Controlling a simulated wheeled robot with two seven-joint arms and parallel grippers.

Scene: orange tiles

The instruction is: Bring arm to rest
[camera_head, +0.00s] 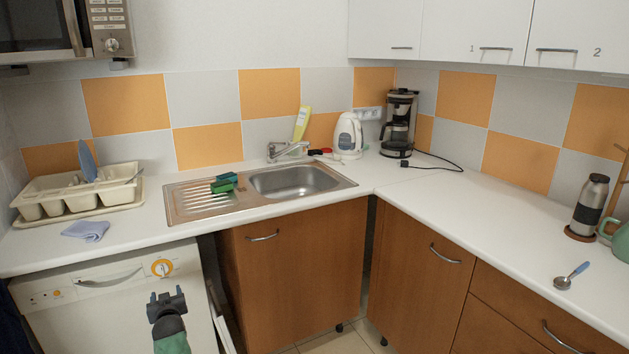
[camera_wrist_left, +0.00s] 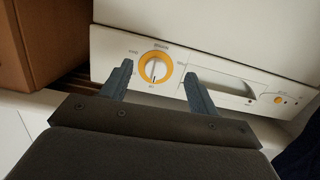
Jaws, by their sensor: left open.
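My left gripper (camera_head: 166,297) is in the lower left of the head view, in front of the white dishwasher (camera_head: 115,315). Its two fingers are apart with nothing between them. In the left wrist view, the open fingers (camera_wrist_left: 157,82) point at the dishwasher's control panel, with the orange-ringed dial (camera_wrist_left: 154,67) behind the gap. I cannot tell whether the fingers touch the panel. My right gripper is in neither view.
A worktop (camera_head: 165,232) runs above the dishwasher and carries a dish rack (camera_head: 75,205), a blue cloth (camera_head: 87,230) and a sink (camera_head: 295,181). The kettle (camera_head: 348,137) and coffee maker (camera_head: 398,125) stand in the corner. Wooden cabinets (camera_head: 310,270) stand right of the dishwasher.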

